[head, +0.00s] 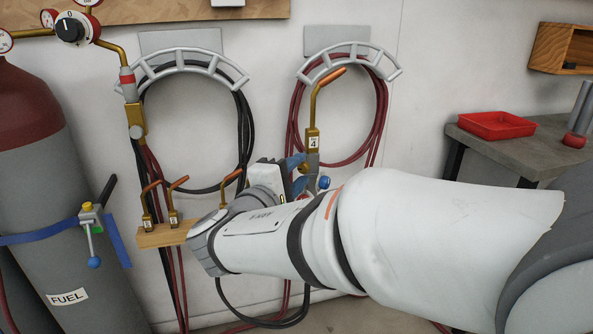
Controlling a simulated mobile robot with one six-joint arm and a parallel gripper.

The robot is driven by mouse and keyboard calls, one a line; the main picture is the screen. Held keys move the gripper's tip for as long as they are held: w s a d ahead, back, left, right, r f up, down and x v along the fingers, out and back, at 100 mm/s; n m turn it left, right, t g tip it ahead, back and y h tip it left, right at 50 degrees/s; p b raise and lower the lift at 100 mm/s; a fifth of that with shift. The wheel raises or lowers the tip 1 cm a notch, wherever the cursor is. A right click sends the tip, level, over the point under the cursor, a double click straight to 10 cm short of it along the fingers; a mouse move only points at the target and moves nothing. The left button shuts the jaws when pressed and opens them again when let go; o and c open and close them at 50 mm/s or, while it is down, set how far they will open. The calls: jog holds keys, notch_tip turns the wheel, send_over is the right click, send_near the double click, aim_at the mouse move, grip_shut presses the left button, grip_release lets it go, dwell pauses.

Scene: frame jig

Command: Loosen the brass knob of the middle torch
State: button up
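A torch with a copper tip and a brass body labelled 4 (313,141) stands upright against the wall, in front of the red hose loop. My gripper (305,174), with blue finger pads, is at the lower part of this torch, just below the label. Whether the pads touch it or are closed on it cannot be told. A small blue knob (323,182) shows just right of the pads. I cannot make out a brass knob there; my gripper and arm hide part of the torch.
A wooden holder (160,236) carries brass tips with number labels; my arm hides its right end. A FUEL cylinder (60,200) stands at the left. Curved hose hangers (335,55) are on the wall. A red tray (496,125) sits on the grey table (530,152) at right.

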jog(key=shift+o, duration=0.8)
jog(key=p+v, duration=0.1)
jog(key=v, duration=0.7)
jog(key=s+d+m+g+p, duration=0.25)
jog(key=d+g+p, duration=0.3)
jog(key=d, duration=0.35)
jog(key=s+d+m+g+p, duration=0.1)
jog(key=d+m+g+p, duration=0.2)
jog(key=d+g+p, duration=0.45)
jog(key=s+d+r+m+y+p, duration=0.2)
jog(key=s+r+m+y+p, duration=0.4)
jog(key=s+m+y+p, duration=0.1)
jog(key=m+y+p, duration=0.1)
jog(key=m+p, duration=0.1)
jog(key=p, duration=0.1)
jog(key=shift+d+y, duration=0.3)
jog(key=shift+d, duration=0.1)
